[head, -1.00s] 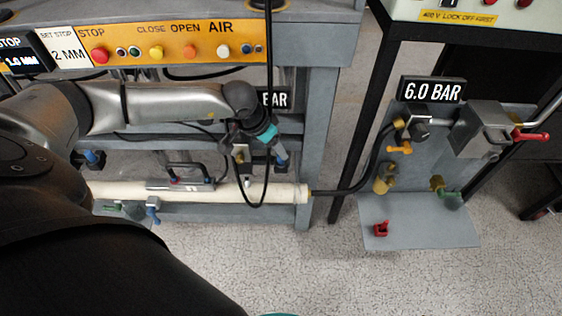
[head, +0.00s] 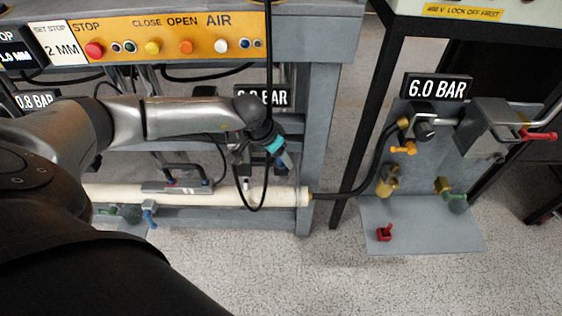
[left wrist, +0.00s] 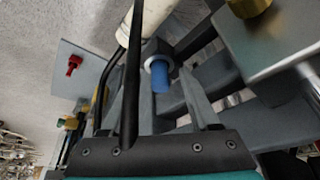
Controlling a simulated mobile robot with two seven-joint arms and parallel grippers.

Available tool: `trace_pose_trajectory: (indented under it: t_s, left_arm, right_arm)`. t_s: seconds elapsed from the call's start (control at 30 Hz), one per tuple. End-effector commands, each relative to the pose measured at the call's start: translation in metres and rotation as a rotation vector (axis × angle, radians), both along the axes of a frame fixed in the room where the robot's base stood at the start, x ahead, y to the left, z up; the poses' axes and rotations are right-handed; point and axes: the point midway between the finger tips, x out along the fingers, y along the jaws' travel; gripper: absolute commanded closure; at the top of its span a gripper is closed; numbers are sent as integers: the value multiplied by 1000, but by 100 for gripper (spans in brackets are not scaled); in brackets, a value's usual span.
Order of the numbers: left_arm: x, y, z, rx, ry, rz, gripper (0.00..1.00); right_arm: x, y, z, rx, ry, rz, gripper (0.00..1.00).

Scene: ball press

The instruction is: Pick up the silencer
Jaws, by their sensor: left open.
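A short blue cylinder with a pale collar on a dark fitting shows in the left wrist view (left wrist: 160,76), ahead of my fingers. It may be the silencer, but no label shows. Brass parts (head: 388,181) sit on the grey panel to the right. My right gripper is not in view.
A black hose loops by my left gripper. A cream tube (head: 260,195) runs along the lower frame, near the frame's leg (head: 316,140). A grey panel with a ledge (head: 425,228) holds a red part (head: 384,233).

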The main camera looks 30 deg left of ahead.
Motion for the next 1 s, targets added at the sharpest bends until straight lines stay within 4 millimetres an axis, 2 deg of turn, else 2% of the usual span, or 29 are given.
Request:
trace_pose_trajectory:
  t_s: [0.07,0.57,1.0]
  left_arm:
    - [0,0,0,0,0,0,44]
    - [0,0,0,0,0,0,100]
    - [0,0,0,0,0,0,100]
  right_arm:
    - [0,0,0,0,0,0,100]
    - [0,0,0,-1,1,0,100]
    - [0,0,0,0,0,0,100]
